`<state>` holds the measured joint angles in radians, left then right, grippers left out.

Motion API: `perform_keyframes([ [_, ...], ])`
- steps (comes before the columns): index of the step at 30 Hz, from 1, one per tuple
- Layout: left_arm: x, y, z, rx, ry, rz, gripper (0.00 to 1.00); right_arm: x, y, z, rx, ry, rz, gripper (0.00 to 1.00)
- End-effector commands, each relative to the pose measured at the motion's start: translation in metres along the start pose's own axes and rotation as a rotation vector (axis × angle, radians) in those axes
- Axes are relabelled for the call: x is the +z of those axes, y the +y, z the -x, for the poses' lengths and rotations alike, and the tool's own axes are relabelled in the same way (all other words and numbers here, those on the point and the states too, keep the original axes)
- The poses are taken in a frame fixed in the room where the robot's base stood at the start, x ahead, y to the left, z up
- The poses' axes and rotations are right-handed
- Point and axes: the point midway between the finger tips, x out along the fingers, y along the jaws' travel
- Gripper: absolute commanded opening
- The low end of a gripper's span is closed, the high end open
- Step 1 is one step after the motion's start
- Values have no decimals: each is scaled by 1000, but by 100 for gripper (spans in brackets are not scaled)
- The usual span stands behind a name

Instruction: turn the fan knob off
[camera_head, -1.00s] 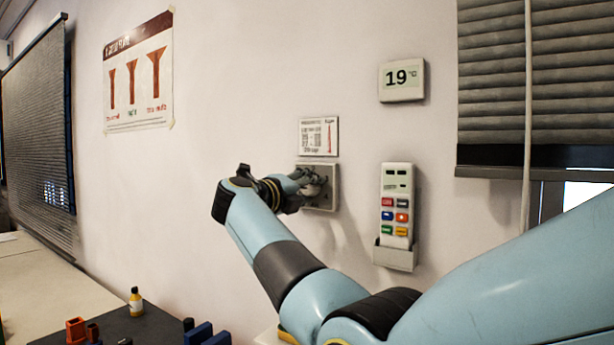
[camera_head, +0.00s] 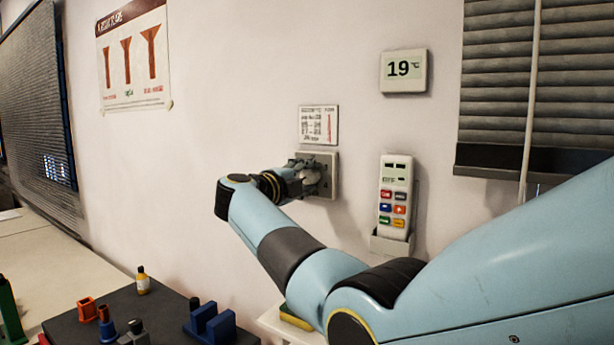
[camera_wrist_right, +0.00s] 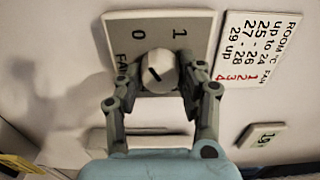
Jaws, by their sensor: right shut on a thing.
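The fan knob (camera_wrist_right: 157,72) is a round light grey knob with a short dark slanted mark on its face. It sits on a wall plate (camera_wrist_right: 188,50) marked 0, 1 and FAN in the right wrist view. Which number the mark points to is unclear. The plate also shows in the head view (camera_head: 329,172), with the knob mostly hidden by my arm. My right gripper (camera_wrist_right: 156,82) has its grey fingers on both sides of the knob and is shut on it. My left gripper is out of view.
A card of room temperatures and fan numbers (camera_head: 318,125) hangs above the plate. A 19-degree display (camera_head: 404,70) and a remote in a wall holder (camera_head: 394,190) are to the right. A dark mat (camera_head: 165,318) with small objects lies lower left.

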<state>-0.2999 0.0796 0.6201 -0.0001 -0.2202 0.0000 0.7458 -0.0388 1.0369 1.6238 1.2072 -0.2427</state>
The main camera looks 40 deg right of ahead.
Motion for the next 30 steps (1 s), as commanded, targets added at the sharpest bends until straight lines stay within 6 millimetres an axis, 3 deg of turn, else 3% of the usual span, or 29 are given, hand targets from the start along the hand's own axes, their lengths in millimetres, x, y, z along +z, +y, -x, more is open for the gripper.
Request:
perform_keyframes([
  [8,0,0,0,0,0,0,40,0,0,0,0,-1,1,6],
  [9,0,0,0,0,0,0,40,0,0,0,0,-1,1,42],
  [14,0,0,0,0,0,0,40,0,0,0,0,-1,0,62],
  [23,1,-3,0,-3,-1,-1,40,0,0,4,1,-1,0,62],
  [30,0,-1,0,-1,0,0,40,1,1,42,3,-3,-1,62],
])
